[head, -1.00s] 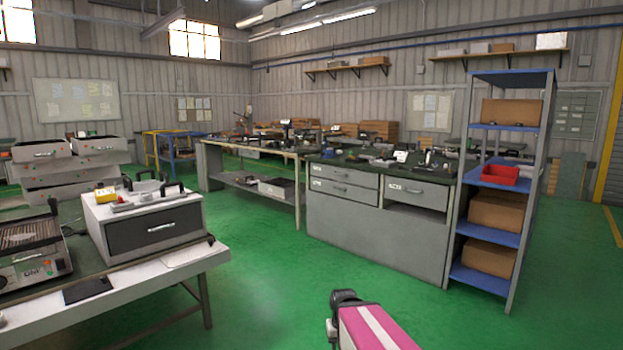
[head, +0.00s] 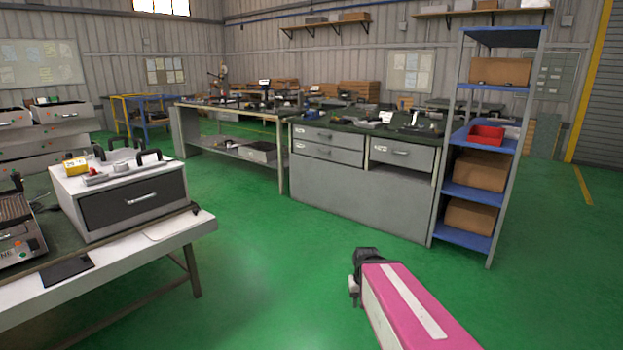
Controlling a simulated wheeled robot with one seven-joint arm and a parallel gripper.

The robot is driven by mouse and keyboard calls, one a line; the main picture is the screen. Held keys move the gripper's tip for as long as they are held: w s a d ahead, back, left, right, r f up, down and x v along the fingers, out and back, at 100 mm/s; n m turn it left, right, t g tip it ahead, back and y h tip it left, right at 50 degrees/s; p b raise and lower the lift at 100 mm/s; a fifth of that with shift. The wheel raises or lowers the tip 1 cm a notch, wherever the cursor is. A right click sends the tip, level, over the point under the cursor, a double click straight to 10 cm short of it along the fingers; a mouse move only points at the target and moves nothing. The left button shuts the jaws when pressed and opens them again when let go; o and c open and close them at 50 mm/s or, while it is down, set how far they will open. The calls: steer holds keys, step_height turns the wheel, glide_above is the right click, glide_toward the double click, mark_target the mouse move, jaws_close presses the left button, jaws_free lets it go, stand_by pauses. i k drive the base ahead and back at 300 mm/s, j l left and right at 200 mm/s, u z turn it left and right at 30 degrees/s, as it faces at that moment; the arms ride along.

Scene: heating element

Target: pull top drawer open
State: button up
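A grey workbench cabinet (head: 350,191) stands in the middle distance. Its top left drawer (head: 333,137) sits above a second drawer (head: 329,152), and another drawer (head: 401,153) is at the right; all look shut. A separate white unit with a dark drawer (head: 134,202) stands on the near left table, its drawer shut too. The dark end of my arm, with my gripper (head: 361,275), shows at bottom centre, well in front of the cabinet and apart from it. Its fingers cannot be made out. The pink and white link behind it is mine.
A blue shelf rack (head: 466,191) with boxes and a red bin (head: 486,135) stands right of the cabinet. The white table (head: 120,265) fills the lower left. Green floor (head: 270,265) lies clear between the table, my arm and the cabinet.

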mark_target(353, 141)
steer(key=i+u, duration=0.15)
steer(key=i, duration=1.95)
